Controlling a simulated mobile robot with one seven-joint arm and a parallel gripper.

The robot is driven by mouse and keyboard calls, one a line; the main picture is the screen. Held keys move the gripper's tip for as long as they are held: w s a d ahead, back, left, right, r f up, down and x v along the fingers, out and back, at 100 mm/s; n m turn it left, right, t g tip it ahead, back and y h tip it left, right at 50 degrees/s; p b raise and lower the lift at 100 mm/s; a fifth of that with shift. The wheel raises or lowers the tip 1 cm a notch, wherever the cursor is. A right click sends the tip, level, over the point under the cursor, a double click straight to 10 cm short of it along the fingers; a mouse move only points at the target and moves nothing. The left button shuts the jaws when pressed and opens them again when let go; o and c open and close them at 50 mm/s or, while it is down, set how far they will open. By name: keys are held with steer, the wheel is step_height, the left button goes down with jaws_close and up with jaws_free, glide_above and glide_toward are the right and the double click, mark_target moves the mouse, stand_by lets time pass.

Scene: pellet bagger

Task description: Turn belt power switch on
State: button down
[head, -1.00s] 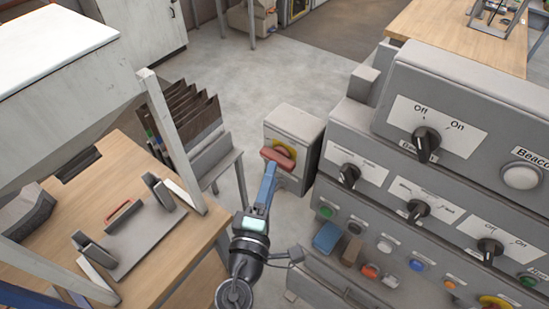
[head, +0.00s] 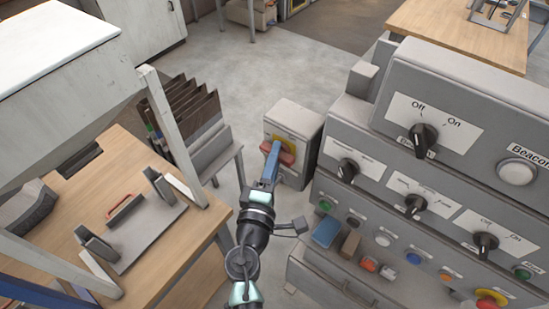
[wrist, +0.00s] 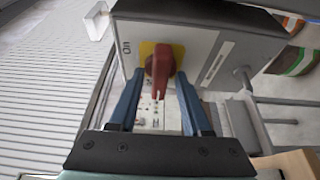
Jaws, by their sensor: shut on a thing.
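The belt power switch is a grey box (head: 297,118) standing beyond the side table, with a yellow plate (head: 290,141) and a red handle (head: 288,156) on its front. In the wrist view the red handle (wrist: 161,82) points down the picture across the yellow plate (wrist: 148,49). An "On" label (wrist: 127,46) is printed left of the plate. My gripper (head: 273,151) is at the handle, and its blue fingers partly hide it in the head view.
A grey control panel (head: 450,95) with black knobs and coloured buttons stands close on the right. A wooden table (head: 135,180) with a metal fixture and a rack of dark sheets (head: 190,112) are on the left. Open floor (head: 270,70) lies behind the box.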

steer(key=shift+f+b, duration=0.25)
steer(key=shift+b, duration=0.5)
steer(key=m+h+b, duration=0.3)
steer(key=m+b, duration=0.4)
steer(key=b, duration=0.7)
steer(key=m+h+b, duration=0.3)
steer(key=m+b, duration=0.5)
steer(key=b, duration=0.7)
steer(key=m+h+b, duration=0.3)
steer(key=m+b, duration=0.4)
steer(key=b, duration=0.8)
steer(key=shift+w+a+f+t, duration=0.1)
steer(key=shift+a+f+t, duration=0.05)
steer(key=shift+a+t, duration=0.15)
steer(key=shift+r+m+b, duration=0.2)
steer(key=shift+m+b, duration=0.2)
steer(key=shift+m, duration=0.1)
steer(key=c, duration=0.7)
jaws_free()
steer(key=shift+d, duration=0.1)
steer(key=shift+f, duration=0.1)
steer(key=v, duration=1.2)
steer(key=shift+s+a+f, duration=0.2)
steer(key=shift+a, duration=0.1)
